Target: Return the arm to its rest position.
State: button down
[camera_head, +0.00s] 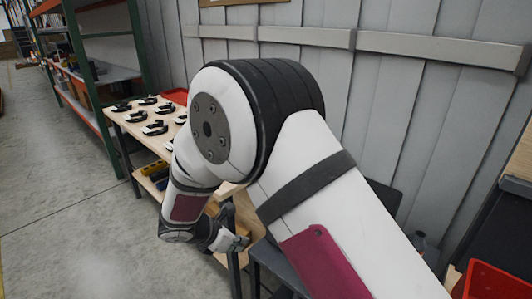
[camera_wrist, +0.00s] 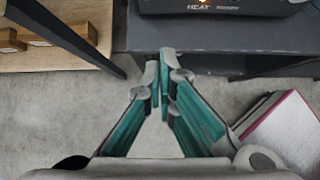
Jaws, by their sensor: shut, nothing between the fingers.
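My arm, white with black bands and dark red panels, is bent in a high arch across the middle of the head view. My gripper hangs low past the wrist in the head view (camera_head: 230,241), partly hidden by the arm. In the wrist view my gripper (camera_wrist: 167,72) has its teal-sided fingers drawn together at the tips, with nothing held. It points at grey floor and the edge of a dark grey surface (camera_wrist: 150,38).
A wooden table (camera_head: 135,128) with several small black-and-white items stands left of my arm, near green-framed shelving (camera_head: 110,35). A red bin (camera_head: 492,282) is at lower right. A black case (camera_wrist: 205,6) and wooden blocks (camera_wrist: 10,40) show in the wrist view. Floor (camera_head: 60,220) at left is clear.

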jog(key=s+d+r+m+g+p, duration=0.1)
jog(key=s+d+r+m, duration=0.25)
jog(key=d+r, duration=0.4)
jog(key=s+d+r+m+g+p, duration=0.1)
jog(key=s+d+r+m, duration=0.1)
jog(key=d+r+m, duration=0.45)
jog(key=s+d+r+m+g+p, duration=0.1)
jog(key=s+d+r+m+p, duration=0.15)
jog(key=d+r, duration=0.7)
jog(key=s+d+r+m+y+p, duration=0.1)
jog(key=s+d+r+m, duration=0.1)
jog(key=s+r+m, duration=0.2)
jog(key=s+d+r+m+y+p, duration=0.1)
jog(key=s+d+r+m+y, duration=0.1)
jog(key=s+m, duration=0.4)
jog(key=s+d+r+m+t+y+p, duration=0.1)
jog(key=s+d+r+m, duration=0.2)
jog(key=s, duration=1)
notch_tip(320, 180, up, 3)
jog(key=shift+d+f+m+y, duration=0.2)
jog(key=shift+m+y, duration=0.2)
jog(key=shift+m, duration=0.85)
jog(key=shift+s, duration=0.1)
